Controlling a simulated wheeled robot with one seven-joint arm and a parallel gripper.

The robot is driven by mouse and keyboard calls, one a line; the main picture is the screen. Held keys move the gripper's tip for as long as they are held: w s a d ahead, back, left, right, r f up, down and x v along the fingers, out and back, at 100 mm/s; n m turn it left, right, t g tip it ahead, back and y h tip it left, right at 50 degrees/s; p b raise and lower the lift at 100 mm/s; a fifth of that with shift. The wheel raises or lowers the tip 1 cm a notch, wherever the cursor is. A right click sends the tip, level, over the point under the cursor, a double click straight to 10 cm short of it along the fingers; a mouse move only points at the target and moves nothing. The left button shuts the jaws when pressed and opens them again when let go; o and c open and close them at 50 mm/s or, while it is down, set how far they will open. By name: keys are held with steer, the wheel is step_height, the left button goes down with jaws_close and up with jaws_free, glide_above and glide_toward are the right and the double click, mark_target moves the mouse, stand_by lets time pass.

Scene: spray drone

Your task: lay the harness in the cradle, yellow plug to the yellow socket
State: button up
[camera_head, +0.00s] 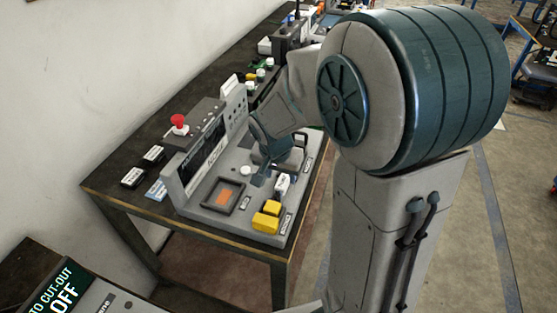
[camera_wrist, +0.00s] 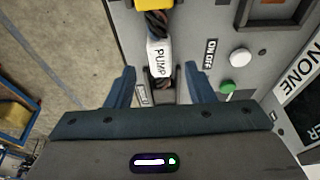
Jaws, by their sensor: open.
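The harness shows in the wrist view as a white body marked PUMP (camera_wrist: 159,58) with a dark braided cable (camera_wrist: 155,22) running up from it toward a yellow part (camera_wrist: 145,4) at the top edge. In the head view the white body (camera_head: 283,184) lies on the grey panel, near two yellow blocks (camera_head: 266,221). I cannot tell which block is plug and which is socket. My gripper (camera_wrist: 160,82) is open, with one finger on each side of the harness's lower end, just below the PUMP label. The cradle cannot be clearly made out; my gripper partly hides that area.
The grey panel (camera_head: 214,212) carries a dark tray with an orange inset (camera_head: 224,196), a white button (camera_wrist: 240,58) and a green button (camera_wrist: 228,87). A red emergency button (camera_head: 179,121) sits on the console behind. Small labelled blocks (camera_head: 132,178) lie on the dark bench at left.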

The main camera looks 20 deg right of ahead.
mark_target(278, 193)
steer(key=v, duration=0.7)
steer(key=s+d+r+n+y, duration=0.1)
steer(key=s+n, duration=0.5)
steer(key=s, duration=0.8)
steer(key=shift+s+d+r+n+y, duration=0.15)
steer(key=shift+d+r+n+y, duration=0.25)
steer(key=shift+r, duration=0.25)
steer(key=shift+d, duration=0.15)
